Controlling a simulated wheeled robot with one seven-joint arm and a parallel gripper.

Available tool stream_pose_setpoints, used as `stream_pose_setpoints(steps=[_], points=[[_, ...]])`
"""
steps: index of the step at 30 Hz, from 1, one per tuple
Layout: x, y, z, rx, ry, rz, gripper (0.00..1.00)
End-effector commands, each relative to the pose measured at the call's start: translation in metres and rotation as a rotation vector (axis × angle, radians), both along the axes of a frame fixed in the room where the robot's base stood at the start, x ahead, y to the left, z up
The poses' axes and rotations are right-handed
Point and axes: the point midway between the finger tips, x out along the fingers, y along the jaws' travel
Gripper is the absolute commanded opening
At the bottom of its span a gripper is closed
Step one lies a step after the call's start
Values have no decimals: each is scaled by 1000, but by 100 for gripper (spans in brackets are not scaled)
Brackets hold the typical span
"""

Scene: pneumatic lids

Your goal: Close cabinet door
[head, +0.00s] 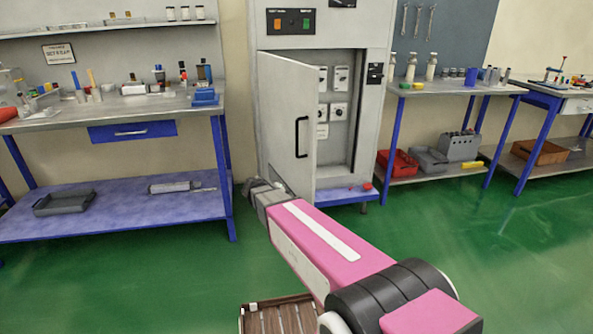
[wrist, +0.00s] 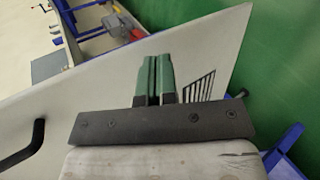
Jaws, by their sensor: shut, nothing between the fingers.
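The cabinet door (head: 287,125) is light grey with a black handle (head: 301,137). It stands ajar, swung outward from its left side, and the cabinet interior (head: 339,110) shows to its right. In the wrist view the door panel (wrist: 100,93) fills much of the picture, with its handle (wrist: 24,146) at the lower left and a vent near the fingers. My gripper (wrist: 153,78) is shut and empty, with its green-and-black fingers in front of the lower part of the door. Whether they touch it cannot be told. In the head view my gripper (head: 262,188) is low by the door's bottom.
A workbench (head: 110,117) with a blue drawer stands to the left of the cabinet. Another bench (head: 455,89) with a red bin (head: 397,163) on its lower shelf stands to the right. The green floor in front is open. A wooden slatted thing (head: 280,318) lies at the bottom.

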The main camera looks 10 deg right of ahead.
Motion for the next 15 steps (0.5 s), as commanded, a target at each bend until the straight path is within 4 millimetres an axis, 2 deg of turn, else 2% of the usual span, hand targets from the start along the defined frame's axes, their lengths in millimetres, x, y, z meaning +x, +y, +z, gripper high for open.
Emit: stream_pose_setpoints(steps=[1,6,10,15], points=[[24,15,9,-89,-26,21,0],[64,54,48,-353,-128,72,0],[79,77,68,-475,-191,95,0],[84,85,78,-534,-223,104,0]])
